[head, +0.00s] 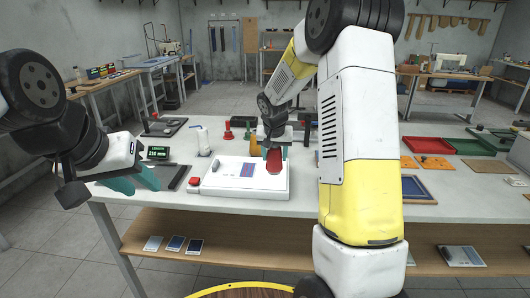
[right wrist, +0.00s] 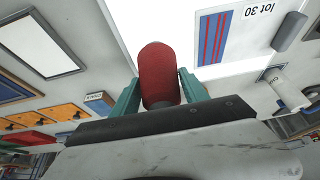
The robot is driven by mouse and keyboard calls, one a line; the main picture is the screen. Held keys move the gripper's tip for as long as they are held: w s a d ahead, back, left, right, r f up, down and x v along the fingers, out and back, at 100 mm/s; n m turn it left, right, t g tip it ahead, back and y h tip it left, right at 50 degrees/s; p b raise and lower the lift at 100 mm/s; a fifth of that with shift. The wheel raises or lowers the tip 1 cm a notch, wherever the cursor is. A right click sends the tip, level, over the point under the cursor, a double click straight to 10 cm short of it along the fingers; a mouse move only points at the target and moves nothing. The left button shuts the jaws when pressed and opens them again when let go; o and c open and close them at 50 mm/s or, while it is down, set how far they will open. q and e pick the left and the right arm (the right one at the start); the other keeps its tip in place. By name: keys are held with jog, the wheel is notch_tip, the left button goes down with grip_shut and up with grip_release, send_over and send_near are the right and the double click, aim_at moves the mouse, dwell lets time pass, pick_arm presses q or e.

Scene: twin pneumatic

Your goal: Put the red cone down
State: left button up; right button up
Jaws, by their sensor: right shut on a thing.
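The red cone (head: 273,161) is held in my right gripper (head: 276,153), over the right part of a white machine bed (head: 215,187) on the table. In the right wrist view the red cone (right wrist: 160,72) is between the two teal fingers of the right gripper (right wrist: 160,95). Whether the cone touches the bed below is hard to tell. My left gripper (head: 138,182) is at the table's front left edge, its teal fingers apart and nothing visible between them.
A blue-and-red striped patch (head: 245,187) lies on the white bed, with a red button (head: 195,181) at its left. A white bottle (head: 202,140) stands behind left. Orange trays (head: 433,162), a green tray (head: 471,146) and a blue-framed board (head: 400,187) are at the right.

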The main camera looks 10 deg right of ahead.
jog(key=shift+f, duration=0.15)
jog(key=o, duration=1.5)
jog(key=v, duration=1.2)
jog(key=s+a+r+n+y, duration=0.1)
jog(key=s, duration=0.8)
jog(key=s+a+r+n+t+y, duration=0.1)
jog(key=s+r, duration=0.1)
jog(key=s, duration=0.8)
jog(key=s+a+r+n+y, duration=0.1)
jog(key=s+r, duration=0.1)
jog(key=s, duration=0.7)
jog(key=shift+s+a+r+n+t, duration=0.2)
jog(key=shift+s+a+n+t, duration=0.05)
jog(key=shift+a+n+t, duration=0.05)
